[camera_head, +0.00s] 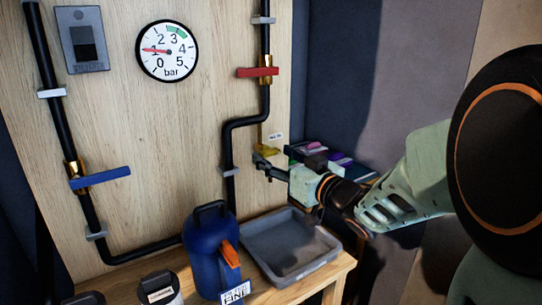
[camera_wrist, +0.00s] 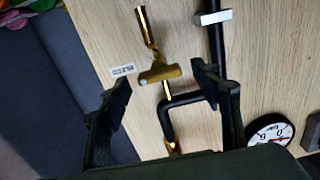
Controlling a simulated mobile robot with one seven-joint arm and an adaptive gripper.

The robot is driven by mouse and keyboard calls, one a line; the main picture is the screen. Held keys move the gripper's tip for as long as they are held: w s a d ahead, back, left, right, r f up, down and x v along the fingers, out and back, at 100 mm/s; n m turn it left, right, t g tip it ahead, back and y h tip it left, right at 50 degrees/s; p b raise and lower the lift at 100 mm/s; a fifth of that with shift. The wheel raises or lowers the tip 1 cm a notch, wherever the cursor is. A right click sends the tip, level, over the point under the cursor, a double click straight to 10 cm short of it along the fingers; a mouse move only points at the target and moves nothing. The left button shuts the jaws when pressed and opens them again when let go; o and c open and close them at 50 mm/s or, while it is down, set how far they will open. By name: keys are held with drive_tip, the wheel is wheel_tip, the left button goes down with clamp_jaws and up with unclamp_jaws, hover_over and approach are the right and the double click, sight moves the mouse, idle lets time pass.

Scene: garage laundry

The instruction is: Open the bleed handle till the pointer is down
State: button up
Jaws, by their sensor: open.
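The yellow bleed handle (camera_wrist: 158,73) is a short crossbar on a brass valve and spout, beside a small white label (camera_wrist: 122,70). In the wrist view it lies between the open fingers of my gripper (camera_wrist: 165,90), with gaps on both sides; I cannot tell the depth. In the head view my gripper (camera_head: 263,167) is just below the yellow handle (camera_head: 268,148), which is partly hidden. The round pressure gauge (camera_head: 167,62) has a red pointer directed left, close to the 1. The gauge also shows in the wrist view (camera_wrist: 262,138), cut off.
A red lever (camera_head: 258,72) and a blue lever (camera_head: 102,177) sit on black pipes. A grey tray (camera_head: 290,262) and a blue jug (camera_head: 208,250) stand on the wooden bench below. Dark boxes (camera_head: 318,160) lie behind my gripper.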

sight(272, 154)
drive_tip(key=shift+x, duration=1.5)
drive_tip(key=shift+c, duration=0.3)
drive_tip(key=c, duration=1.1)
drive_tip(key=shift+b, duration=0.4)
drive_tip(key=n+b, duration=0.3)
drive_tip(key=n, duration=0.1)
drive_tip(key=shift+f+n+b, duration=0.2)
drive_tip(key=shift+n+b, duration=0.1)
drive_tip(key=shift+b, duration=0.1)
drive_tip(key=shift+r+n+b, duration=0.15)
drive_tip(key=shift+n+b, duration=1.35)
drive_tip(key=shift+n, duration=0.6)
